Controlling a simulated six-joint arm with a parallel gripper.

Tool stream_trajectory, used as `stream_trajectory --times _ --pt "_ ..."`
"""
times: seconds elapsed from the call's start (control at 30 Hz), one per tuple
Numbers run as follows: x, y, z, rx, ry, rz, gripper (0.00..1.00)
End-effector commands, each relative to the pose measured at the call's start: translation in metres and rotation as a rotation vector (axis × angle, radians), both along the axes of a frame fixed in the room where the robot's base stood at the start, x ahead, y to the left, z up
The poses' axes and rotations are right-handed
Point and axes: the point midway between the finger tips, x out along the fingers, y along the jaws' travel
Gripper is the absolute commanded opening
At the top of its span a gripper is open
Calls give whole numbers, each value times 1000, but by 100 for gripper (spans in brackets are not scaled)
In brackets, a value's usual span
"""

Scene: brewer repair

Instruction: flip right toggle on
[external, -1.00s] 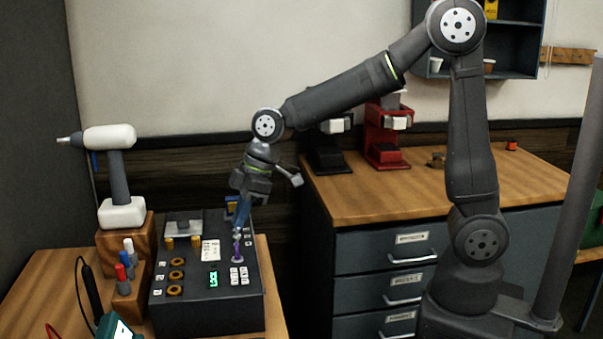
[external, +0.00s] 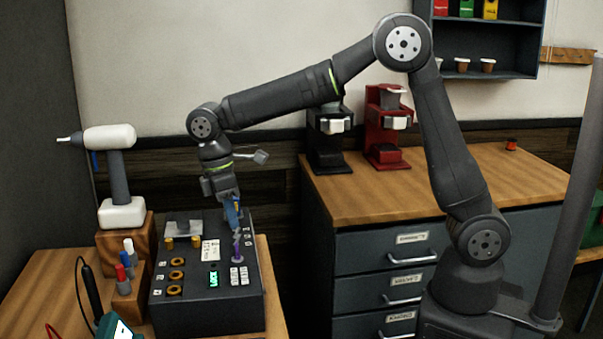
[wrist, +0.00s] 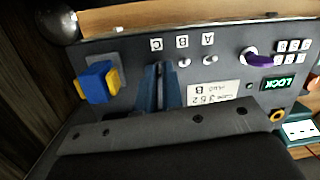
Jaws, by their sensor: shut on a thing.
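The control box (external: 205,305) stands on the wooden bench, and its sloped panel also fills the wrist view (wrist: 230,65). The panel has small toggles in a row under the labels C, B and A. The B toggle (wrist: 184,62) and the A toggle (wrist: 209,61) are in plain view. My gripper (wrist: 158,68) has its blue fingers closed together under label C, where the toggle lever is hidden between the fingertips. In the external view my gripper (external: 236,222) reaches down to the upper right of the panel.
A purple knob (wrist: 259,60) and a green LOCK display (wrist: 277,83) lie right of the toggles in the wrist view. A blue and yellow block (wrist: 97,83) stands left of my fingers. A white-headed tool (external: 109,137) on a wooden block (external: 127,245) stands left of the box.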

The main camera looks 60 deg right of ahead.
Motion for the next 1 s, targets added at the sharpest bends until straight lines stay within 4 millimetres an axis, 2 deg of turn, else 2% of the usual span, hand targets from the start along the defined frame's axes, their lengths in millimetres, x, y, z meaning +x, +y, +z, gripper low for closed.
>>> stream_trajectory --times 0.43,1.0 --pt "7 7 -3 -192 192 1 0" --pt "8 8 -3 -233 232 1 0"
